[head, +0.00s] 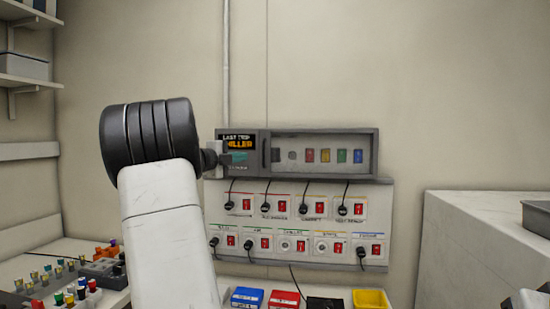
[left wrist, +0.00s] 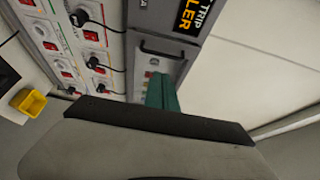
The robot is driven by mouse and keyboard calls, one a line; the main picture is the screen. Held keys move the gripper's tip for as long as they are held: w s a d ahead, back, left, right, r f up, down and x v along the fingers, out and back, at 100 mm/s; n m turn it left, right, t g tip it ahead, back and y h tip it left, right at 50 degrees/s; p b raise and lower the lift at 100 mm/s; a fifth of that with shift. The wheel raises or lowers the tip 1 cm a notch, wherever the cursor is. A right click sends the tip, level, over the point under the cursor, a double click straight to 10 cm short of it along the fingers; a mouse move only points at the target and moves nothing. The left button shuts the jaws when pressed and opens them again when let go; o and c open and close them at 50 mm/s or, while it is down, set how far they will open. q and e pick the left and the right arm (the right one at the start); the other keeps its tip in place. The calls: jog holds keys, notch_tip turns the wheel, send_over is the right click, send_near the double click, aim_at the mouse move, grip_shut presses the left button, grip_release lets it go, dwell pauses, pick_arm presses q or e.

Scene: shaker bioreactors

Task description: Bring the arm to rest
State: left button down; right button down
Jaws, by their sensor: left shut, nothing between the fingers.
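My left arm (head: 165,225) rises from the bottom of the head view, with a white forearm and a black ribbed wrist. Its gripper (head: 222,157) points right, in front of the left end of the grey wall box (head: 320,133). The gripper is small and partly hidden by the wrist; it is shut and empty. I cannot tell whether it touches the box. In the left wrist view, a grey and black part of my arm fills the bottom, and a teal piece shows in front of the box (left wrist: 158,62).
Below the box is a white socket panel (head: 300,262) with black plugs and red switches. Blue (head: 246,298), red (head: 284,299), black and yellow (head: 370,299) bins stand below. A bench with small coloured parts is at left; a white block (head: 480,245) is at right.

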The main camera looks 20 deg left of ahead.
pick_arm(q)
jog(key=s+d+r+n+y, duration=0.3)
jog(key=d+n+y, duration=0.3)
jog(key=d+n, duration=0.35)
jog(key=s+d+f+n+g+h, duration=0.5)
jog(key=s+d+f+n+g, duration=0.4)
jog(key=s+d+f, duration=1.6)
jog(key=s+g, duration=0.2)
jog(key=shift+s+d+f+n+g, duration=0.15)
jog(key=shift+s+d+n+g, duration=0.15)
jog(key=shift+s+d+n, duration=0.1)
